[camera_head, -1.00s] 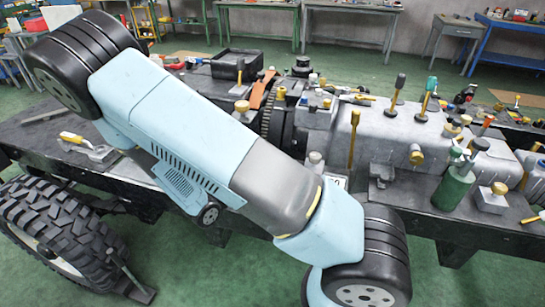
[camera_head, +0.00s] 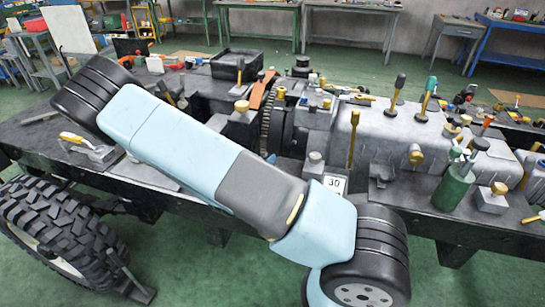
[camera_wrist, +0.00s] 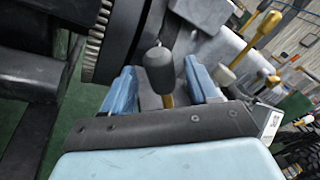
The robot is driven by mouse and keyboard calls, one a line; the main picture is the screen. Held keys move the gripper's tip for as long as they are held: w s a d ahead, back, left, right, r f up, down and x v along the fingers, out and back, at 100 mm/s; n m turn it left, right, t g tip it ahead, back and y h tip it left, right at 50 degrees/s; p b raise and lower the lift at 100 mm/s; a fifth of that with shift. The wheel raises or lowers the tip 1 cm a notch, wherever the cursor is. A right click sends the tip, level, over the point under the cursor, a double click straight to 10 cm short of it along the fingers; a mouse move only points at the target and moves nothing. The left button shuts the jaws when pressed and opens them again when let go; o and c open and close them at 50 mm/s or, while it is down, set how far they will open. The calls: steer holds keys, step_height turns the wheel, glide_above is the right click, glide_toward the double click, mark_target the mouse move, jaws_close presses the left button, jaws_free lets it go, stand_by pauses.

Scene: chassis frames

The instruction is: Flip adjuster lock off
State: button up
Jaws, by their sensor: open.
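In the wrist view my gripper (camera_wrist: 161,68) is open, with its two blue fingers apart. A lever with a black rounded knob (camera_wrist: 158,70) and a short yellow stem stands between the fingers, with no clear contact on either side. I cannot tell for certain whether this lever is the adjuster lock. In the head view my arm hides the gripper and this lever. The chassis gearbox housing (camera_head: 385,130) lies beyond my arm, with several knobbed levers on top. A toothed ring (camera_head: 268,118) is at its left end; it also shows in the wrist view (camera_wrist: 97,35), left of the gripper.
A tall yellow lever (camera_wrist: 262,30) and a pale round knob (camera_wrist: 224,75) stand right of the fingers. A number plate (camera_head: 335,184) is on the chassis side. A green bottle (camera_head: 453,190) stands at right, and a yellow-handled tool (camera_head: 88,146) lies at left.

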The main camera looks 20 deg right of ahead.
steer(key=shift+x, duration=2.2)
steer(key=shift+c, duration=0.4)
